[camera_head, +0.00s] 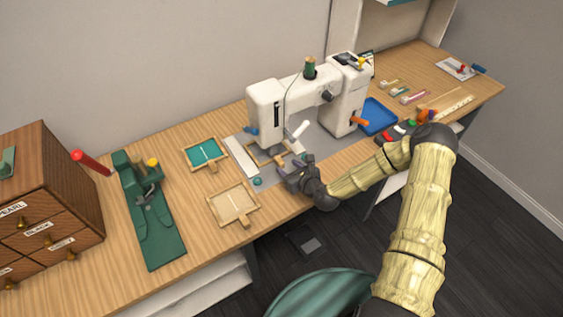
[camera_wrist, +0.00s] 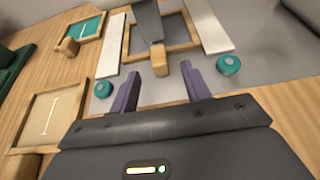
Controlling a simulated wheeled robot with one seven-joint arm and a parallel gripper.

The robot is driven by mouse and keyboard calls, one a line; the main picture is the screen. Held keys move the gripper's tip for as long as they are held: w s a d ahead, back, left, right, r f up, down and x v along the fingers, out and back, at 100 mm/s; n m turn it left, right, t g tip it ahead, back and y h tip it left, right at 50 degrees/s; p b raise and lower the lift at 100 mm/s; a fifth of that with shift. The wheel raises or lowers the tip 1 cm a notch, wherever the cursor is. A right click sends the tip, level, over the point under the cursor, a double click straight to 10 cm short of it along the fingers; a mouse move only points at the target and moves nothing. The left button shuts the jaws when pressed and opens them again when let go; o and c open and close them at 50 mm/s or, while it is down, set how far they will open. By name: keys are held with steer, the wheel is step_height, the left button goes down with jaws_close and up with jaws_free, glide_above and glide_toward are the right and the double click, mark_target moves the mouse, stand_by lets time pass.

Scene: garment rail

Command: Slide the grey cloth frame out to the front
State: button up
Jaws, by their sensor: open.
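The grey cloth frame (camera_head: 262,158) is a wooden frame with grey cloth, lying under the white sewing machine (camera_head: 263,110). In the wrist view, the frame (camera_wrist: 126,45) lies between two white rails (camera_wrist: 112,45), with a short wooden handle (camera_wrist: 161,75) pointing towards me. My gripper (camera_head: 292,166) is at the front of the machine, partly covering the frame in the head view. In the wrist view, my gripper (camera_wrist: 161,72) is open, with one purple finger on each side of the handle and gaps on both sides. A machine part hides some of the cloth.
Teal round knobs (camera_wrist: 103,89) stand near the rails' front ends. A teal cloth frame (camera_head: 205,152) and a cream cloth frame (camera_head: 233,204) lie to the left. A green press (camera_head: 150,215) and wooden drawers (camera_head: 60,195) stand further left. A blue tray (camera_head: 378,117) lies right.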

mark_target(282, 164)
steer(key=shift+x, duration=2.55)
steer(key=shift+a, duration=0.1)
jaws_close()
steer(key=shift+s, duration=0.1)
